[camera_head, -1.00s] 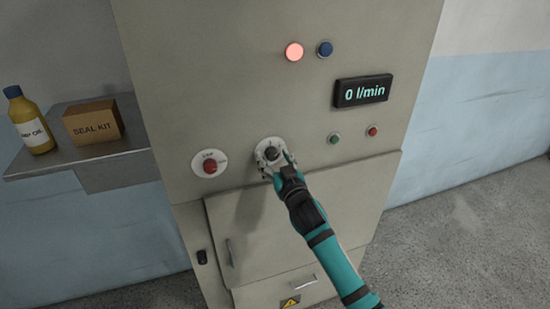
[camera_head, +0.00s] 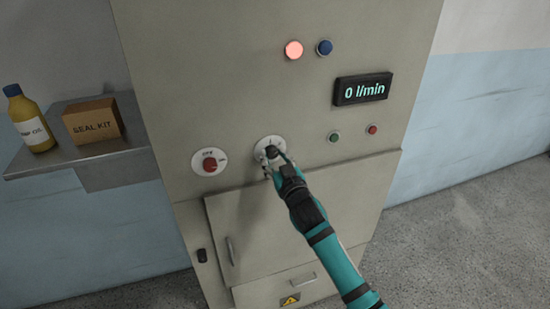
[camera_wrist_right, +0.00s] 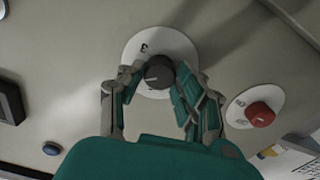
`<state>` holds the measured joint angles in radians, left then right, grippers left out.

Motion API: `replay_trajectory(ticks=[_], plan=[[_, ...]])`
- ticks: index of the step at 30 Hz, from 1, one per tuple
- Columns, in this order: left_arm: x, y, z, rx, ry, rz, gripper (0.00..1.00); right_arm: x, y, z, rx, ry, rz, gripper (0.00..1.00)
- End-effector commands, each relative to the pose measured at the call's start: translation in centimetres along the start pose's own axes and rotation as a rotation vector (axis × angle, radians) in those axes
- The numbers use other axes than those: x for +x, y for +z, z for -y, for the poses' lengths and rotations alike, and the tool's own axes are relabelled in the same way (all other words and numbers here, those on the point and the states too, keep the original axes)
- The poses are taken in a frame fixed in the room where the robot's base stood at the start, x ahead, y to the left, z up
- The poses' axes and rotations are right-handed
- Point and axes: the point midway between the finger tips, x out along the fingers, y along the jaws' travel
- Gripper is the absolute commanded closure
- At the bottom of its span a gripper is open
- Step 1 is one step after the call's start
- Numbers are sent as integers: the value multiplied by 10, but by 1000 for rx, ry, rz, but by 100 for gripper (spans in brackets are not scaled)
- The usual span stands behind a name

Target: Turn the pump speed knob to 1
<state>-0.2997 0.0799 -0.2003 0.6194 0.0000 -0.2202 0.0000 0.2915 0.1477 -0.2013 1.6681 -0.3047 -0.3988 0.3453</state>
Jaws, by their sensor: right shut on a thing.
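The pump speed knob (camera_head: 271,152) is a dark round knob on a white dial plate on the cabinet front. It also shows in the right wrist view (camera_wrist_right: 158,74), with a pale pointer line on its face and a 3 on the plate (camera_wrist_right: 146,46) above it. The other dial marks are hidden or too small to read. My right gripper (camera_head: 274,159) is shut on the knob, a finger on each side. The display (camera_head: 363,91) reads 0 l/min. My left gripper is not in view.
A red knob (camera_head: 209,165) on a white plate sits left of the pump knob. A lit red lamp (camera_head: 294,51), a blue button (camera_head: 325,48), a green button (camera_head: 334,138) and a red button (camera_head: 373,130) are on the panel. A shelf (camera_head: 75,150) holds a bottle (camera_head: 31,125) and box (camera_head: 93,122).

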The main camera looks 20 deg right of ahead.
Motion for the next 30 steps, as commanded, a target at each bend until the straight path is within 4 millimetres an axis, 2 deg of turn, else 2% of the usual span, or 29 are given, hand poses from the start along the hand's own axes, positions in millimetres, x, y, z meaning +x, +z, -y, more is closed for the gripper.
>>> replay_trajectory(ticks=[30], plan=[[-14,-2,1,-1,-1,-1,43,0,0,0,-840,0,1,98]])
